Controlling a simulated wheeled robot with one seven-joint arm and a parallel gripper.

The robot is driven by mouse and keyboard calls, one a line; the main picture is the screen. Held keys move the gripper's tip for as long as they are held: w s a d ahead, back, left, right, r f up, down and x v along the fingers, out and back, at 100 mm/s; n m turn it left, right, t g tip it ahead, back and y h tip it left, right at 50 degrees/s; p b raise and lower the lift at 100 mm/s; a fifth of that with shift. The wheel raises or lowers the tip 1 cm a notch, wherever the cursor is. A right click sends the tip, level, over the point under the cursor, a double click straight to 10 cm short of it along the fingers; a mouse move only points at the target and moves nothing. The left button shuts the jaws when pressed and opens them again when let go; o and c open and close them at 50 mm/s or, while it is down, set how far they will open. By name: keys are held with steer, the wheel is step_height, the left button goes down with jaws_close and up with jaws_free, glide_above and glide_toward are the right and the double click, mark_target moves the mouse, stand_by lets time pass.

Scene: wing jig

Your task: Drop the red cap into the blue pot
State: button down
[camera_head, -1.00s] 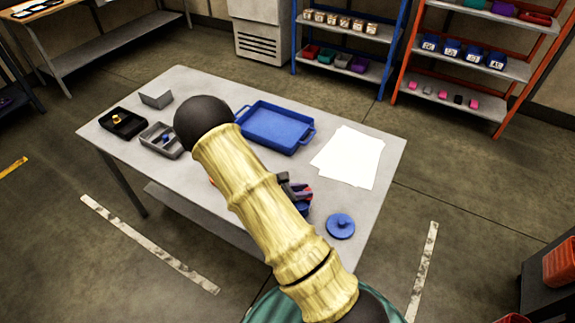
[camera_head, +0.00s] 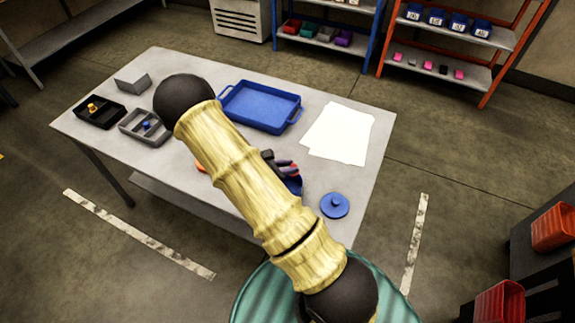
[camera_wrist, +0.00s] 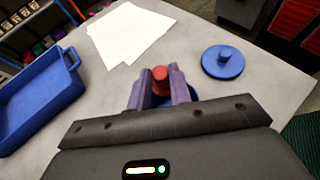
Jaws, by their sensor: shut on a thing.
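In the wrist view my gripper (camera_wrist: 161,90) is shut on the red cap (camera_wrist: 160,77), which sits between the two purple fingers. A blue round shape, the blue pot (camera_wrist: 193,91), shows just behind and under the fingers, mostly hidden by them. In the head view my arm covers most of this spot; part of the blue pot (camera_head: 296,187) shows beside the gripper (camera_head: 288,170). Whether the cap is over the pot's opening or touching it, I cannot tell. A blue lid with a knob (camera_wrist: 223,61) lies on the table to the right; the head view shows it too (camera_head: 334,205).
A blue tray (camera_head: 261,107) and white paper sheets (camera_head: 339,134) lie on the grey table. A black bin (camera_head: 100,113), a grey divided bin (camera_head: 145,127) and a small grey block (camera_head: 132,81) are at the left. Bare table lies between the paper and lid.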

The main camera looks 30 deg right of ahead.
step_height(320, 180, down, 4)
steer(key=shift+a+r+b, duration=0.1)
steer(key=shift+r+b, duration=0.05)
steer(key=shift+b, duration=0.85)
steer(key=shift+d, duration=0.2)
steer(key=c, duration=1.2)
jaws_free()
steer(key=shift+a, duration=0.1)
steer(key=shift+a, duration=0.1)
steer(key=b+v, duration=0.2)
steer(key=v, duration=1.5)
steer(key=shift+s+a, duration=0.1)
